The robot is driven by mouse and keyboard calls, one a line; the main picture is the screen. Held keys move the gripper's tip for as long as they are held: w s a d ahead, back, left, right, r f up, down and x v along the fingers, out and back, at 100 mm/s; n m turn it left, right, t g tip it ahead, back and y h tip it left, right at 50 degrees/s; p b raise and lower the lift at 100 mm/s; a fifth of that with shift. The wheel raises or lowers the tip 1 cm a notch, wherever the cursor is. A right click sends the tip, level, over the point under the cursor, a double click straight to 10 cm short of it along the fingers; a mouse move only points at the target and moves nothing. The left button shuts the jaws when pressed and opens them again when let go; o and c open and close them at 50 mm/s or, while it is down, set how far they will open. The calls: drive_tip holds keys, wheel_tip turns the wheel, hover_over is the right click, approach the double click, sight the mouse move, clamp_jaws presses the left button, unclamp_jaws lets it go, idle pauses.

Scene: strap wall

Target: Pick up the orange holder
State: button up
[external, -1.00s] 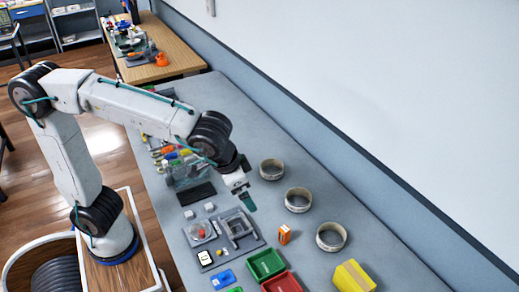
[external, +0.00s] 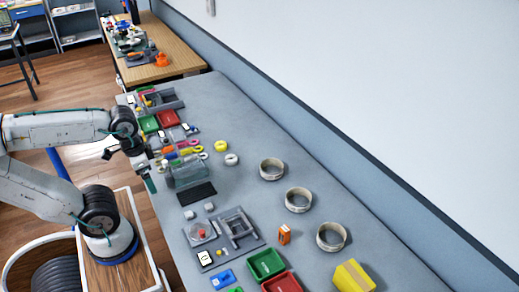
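A small orange block-like item (external: 284,235) with a pale face stands on the grey table, between the green tray and the tan rings. Another orange object (external: 161,59), rounded, sits on the far wooden table. I cannot tell for sure which of the two is the orange holder. My gripper (external: 150,184) points down at the left edge of the grey table, beside the clear bin. It is far from both orange things. Its fingers are too small to show whether they are open or shut.
Tan rings (external: 297,209) stand in a row along the right of the grey table (external: 235,110). A clear bin (external: 186,176) with coloured tools is beside my gripper. A green tray (external: 265,264), a red tray (external: 282,283) and a yellow box (external: 353,277) are near the front.

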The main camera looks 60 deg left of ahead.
drive_tip(key=c, duration=1)
drive_tip(key=shift+c, duration=0.2)
drive_tip(key=shift+d, duration=0.1)
